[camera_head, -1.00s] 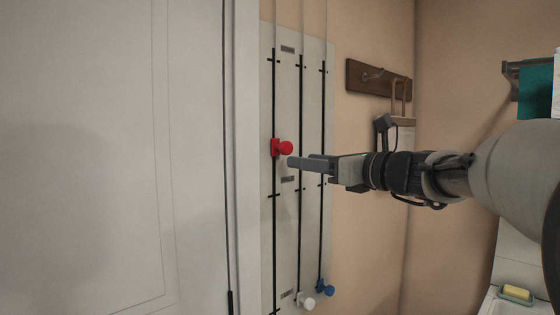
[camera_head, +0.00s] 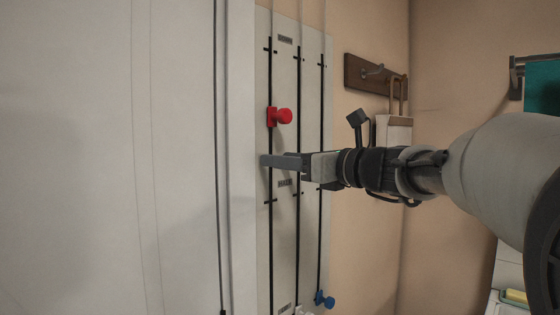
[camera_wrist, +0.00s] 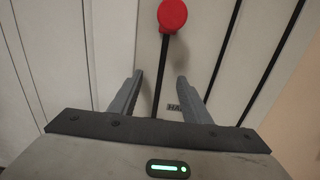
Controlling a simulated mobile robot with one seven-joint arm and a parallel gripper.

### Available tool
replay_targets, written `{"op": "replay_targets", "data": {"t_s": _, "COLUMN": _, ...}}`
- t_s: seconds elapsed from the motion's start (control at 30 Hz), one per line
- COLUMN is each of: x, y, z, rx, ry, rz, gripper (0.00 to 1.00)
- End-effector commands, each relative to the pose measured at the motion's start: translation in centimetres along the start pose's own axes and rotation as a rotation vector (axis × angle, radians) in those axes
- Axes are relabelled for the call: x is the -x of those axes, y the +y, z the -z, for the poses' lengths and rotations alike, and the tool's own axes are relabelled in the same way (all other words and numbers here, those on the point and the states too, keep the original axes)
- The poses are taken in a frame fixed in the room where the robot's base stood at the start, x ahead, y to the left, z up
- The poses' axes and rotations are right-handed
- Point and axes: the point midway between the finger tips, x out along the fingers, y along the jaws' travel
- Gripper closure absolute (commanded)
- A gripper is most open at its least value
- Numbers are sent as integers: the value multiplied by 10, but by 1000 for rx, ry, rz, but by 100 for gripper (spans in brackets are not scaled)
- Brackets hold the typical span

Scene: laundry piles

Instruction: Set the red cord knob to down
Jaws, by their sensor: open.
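The red cord knob (camera_head: 281,116) sits on the left slot of a pale wall panel (camera_head: 284,210), between the upper and middle tick marks. My gripper (camera_head: 270,161) is open and empty, just below the red knob in the head view. In the wrist view the red knob (camera_wrist: 172,15) is at the top edge, beyond the fingertips. The two fingers of my gripper (camera_wrist: 158,80) are spread on either side of the black slot line, with nothing between them. The knob and the fingers look apart.
A blue knob (camera_head: 325,300) is low on the right slot, and a white knob (camera_head: 302,311) is low on the middle slot, partly cut off. A white door (camera_head: 100,160) is at left. A wooden hook rail (camera_head: 362,74) is on the wall at right.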

Motion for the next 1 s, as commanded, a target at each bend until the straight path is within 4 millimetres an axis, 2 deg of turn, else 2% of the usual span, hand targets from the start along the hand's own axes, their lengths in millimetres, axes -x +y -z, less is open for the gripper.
{"op": "replay_targets", "data": {"t_s": 0.03, "x": 0, "y": 0, "z": 0, "rx": 0, "ry": 0, "rz": 0, "gripper": 60}}
{"op": "replay_targets", "data": {"t_s": 0.27, "x": 0, "y": 0, "z": 0, "rx": 0, "ry": 0, "rz": 0, "gripper": 99}}
{"op": "replay_targets", "data": {"t_s": 0.3, "x": 0, "y": 0, "z": 0, "rx": 0, "ry": 0, "rz": 0, "gripper": 100}}
{"op": "replay_targets", "data": {"t_s": 1.0, "x": 0, "y": 0, "z": 0, "rx": 0, "ry": 0, "rz": 0, "gripper": 100}}
